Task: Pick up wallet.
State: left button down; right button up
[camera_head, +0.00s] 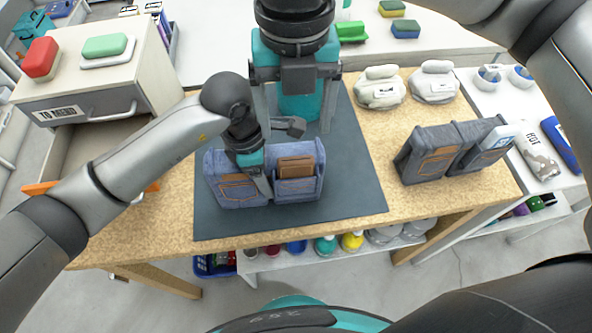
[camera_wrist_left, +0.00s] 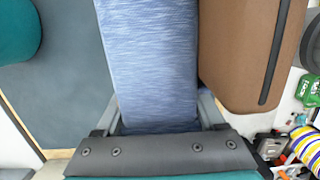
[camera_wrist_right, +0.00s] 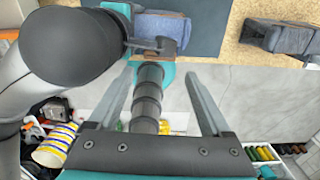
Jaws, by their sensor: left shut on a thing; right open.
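A brown wallet (camera_head: 296,166) stands in the right pocket of a blue denim holder (camera_head: 234,190) on the dark mat. My left gripper (camera_head: 279,158) is at the holder's middle, beside the wallet. In the left wrist view its jaws are shut on a blue denim part (camera_wrist_left: 155,70) of the holder, and the brown wallet (camera_wrist_left: 245,50) lies just right of that part, outside the jaws. My right gripper (camera_head: 292,105) is open and empty above the mat, behind the holder. In the right wrist view its fingers (camera_wrist_right: 160,75) are apart with nothing between them.
A second dark denim holder (camera_head: 430,155) stands on the table at the right. Two pale bundles (camera_head: 380,88) sit at the back right. The dark mat (camera_head: 350,190) has free room right of the holder. A drawer cabinet (camera_head: 95,85) with sponges stands at the left.

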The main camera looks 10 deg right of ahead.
aim_at(296, 159)
notch_tip(296, 159, down, 11)
jog(key=shift+r, duration=0.2)
pick_arm(q)
jog(key=shift+d, duration=0.1)
pick_arm(e)
jog(key=shift+c, duration=0.3)
jog(key=c, duration=1)
notch_tip(296, 159, up, 18)
jog(key=shift+r, duration=0.1)
pick_arm(q)
grip_release()
dwell(0.3)
